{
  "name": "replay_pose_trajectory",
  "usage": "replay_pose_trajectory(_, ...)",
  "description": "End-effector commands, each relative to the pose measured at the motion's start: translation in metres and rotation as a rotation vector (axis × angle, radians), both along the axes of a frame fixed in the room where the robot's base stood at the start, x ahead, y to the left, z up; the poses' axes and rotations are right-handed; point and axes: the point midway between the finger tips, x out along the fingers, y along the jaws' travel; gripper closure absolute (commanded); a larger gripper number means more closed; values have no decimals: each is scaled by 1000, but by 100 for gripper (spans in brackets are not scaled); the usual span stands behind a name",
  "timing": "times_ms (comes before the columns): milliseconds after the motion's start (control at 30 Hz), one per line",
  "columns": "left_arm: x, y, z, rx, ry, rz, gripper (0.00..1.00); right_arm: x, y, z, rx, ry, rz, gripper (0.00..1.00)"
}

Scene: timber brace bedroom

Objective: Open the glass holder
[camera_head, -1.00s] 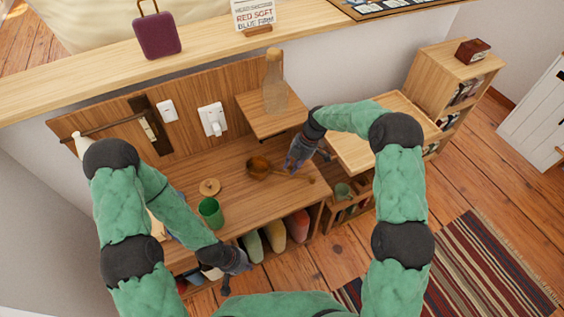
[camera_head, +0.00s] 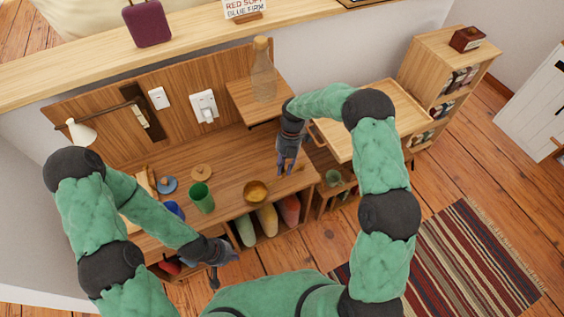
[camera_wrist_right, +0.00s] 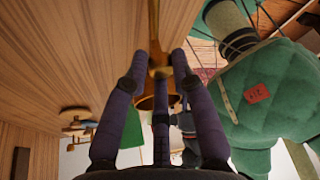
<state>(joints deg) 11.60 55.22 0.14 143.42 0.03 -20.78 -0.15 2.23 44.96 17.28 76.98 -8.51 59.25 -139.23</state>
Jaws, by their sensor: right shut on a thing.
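The glass holder is probably the low wooden rack (camera_head: 322,206) at the right end of the desk, with a green cup (camera_head: 334,177) in it; I cannot tell for sure. My right gripper (camera_head: 287,170) points down over the desk's right end, left of the rack. It is shut on the brown pan (camera_head: 256,192), seemingly at its handle. In the right wrist view the fingers (camera_wrist_right: 161,68) close around the amber-brown handle (camera_wrist_right: 154,28), partly hiding the pan's bowl. My left gripper (camera_head: 222,260) hangs at the desk's front left, apart from the rack; its finger opening is unclear.
A green tumbler (camera_head: 201,198), a wooden lid (camera_head: 202,172) and a blue lid (camera_head: 167,184) stand on the desk. A glass bottle (camera_head: 263,72) stands on the raised shelf (camera_head: 240,92). A pale wooden top (camera_head: 385,117) is close to my right arm.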

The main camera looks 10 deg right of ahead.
Motion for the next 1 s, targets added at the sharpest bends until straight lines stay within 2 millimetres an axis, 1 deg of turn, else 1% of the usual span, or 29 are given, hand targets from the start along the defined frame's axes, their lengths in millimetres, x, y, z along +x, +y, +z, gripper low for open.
replay_pose_trajectory(33, 0, 0, 2, 0, 0, 0, 100, -3, 3, 2, 3, 5, 24, 100)
replay_pose_trajectory(300, 0, 0, 5, 0, 0, 0, 100, -9, 0, 2, 3, 6, 101, 100)
replay_pose_trajectory(767, 0, 0, 5, 0, 0, 0, 100, -11, 0, 1, 4, 8, 114, 100)
replay_pose_trajectory(800, 0, 0, 5, 0, 0, 0, 100, -11, -1, 1, 4, 8, 114, 71)
replay_pose_trajectory(867, 0, 0, 5, 0, 0, 0, 100, -11, -1, 1, 4, 8, 114, 54)
replay_pose_trajectory(900, 0, 0, 5, 0, 0, 0, 100, -11, -1, 1, 3, 7, 114, 52)
replay_pose_trajectory(1000, 0, 0, 5, 0, 0, 0, 100, -10, -2, 0, 2, 6, 113, 52)
